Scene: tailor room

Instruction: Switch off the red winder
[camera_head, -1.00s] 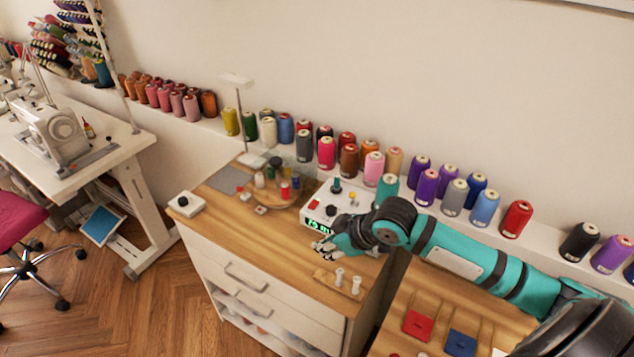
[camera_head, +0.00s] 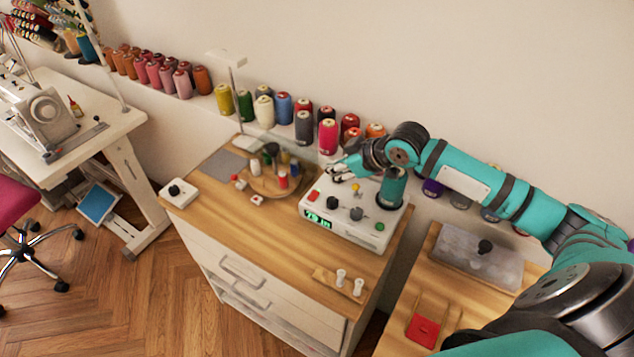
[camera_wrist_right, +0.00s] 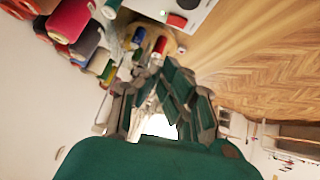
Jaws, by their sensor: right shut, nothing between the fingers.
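A white control box (camera_head: 338,232) with a lit green display (camera_head: 318,218), black knobs, a red button (camera_head: 313,196), a yellow button (camera_head: 355,187) and a green button (camera_head: 380,226) stands on the wooden cabinet; it looks like the winder. Its corner and red button also show at the top of the right wrist view (camera_wrist_right: 177,20). My right gripper (camera_head: 338,173) is shut and empty, above the back left part of the box, apart from the red button. Its fingers also show in the right wrist view (camera_wrist_right: 158,95). My forearm hides part of the box's back. My left gripper is not in view.
A round wooden tray (camera_head: 265,188) with small spools sits left of the box. A wooden holder with two white bobbins (camera_head: 340,280) lies in front. Thread cones (camera_head: 328,137) line the ledge behind. Bare cabinet top (camera_head: 245,228) lies in front of the box.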

